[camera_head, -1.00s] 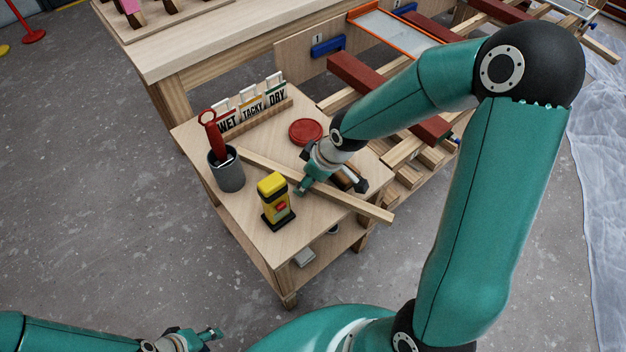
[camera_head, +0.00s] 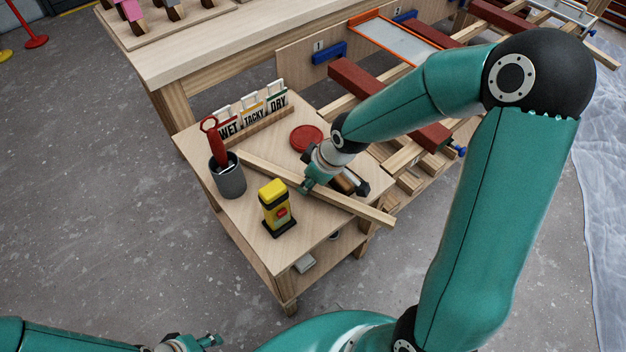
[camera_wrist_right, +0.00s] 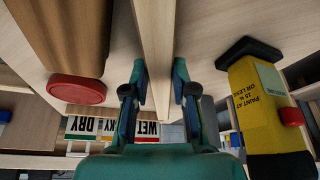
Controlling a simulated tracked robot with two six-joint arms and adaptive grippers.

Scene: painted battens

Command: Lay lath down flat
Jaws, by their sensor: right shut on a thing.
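The lath (camera_head: 355,206) is a long pale wooden strip lying slantwise across the small table (camera_head: 250,220), its near right end sticking out past the table's edge. My right gripper (camera_head: 309,186) is shut on the lath near its middle. In the right wrist view the lath (camera_wrist_right: 155,40) runs between the two fingers of my right gripper (camera_wrist_right: 160,90), standing on its narrow edge or tilted; whether it touches the tabletop is hidden. My left gripper (camera_head: 205,341) is at the bottom left, well away from the table; its fingers are too small to read.
On the table stand a grey cup (camera_head: 228,178) with a red-handled tool, a yellow moisture meter (camera_head: 274,208), a red round lid (camera_head: 306,137) and a rack of WET, TACKY and DRY cards (camera_head: 252,116). Dark red battens (camera_head: 365,83) lie on a rack behind.

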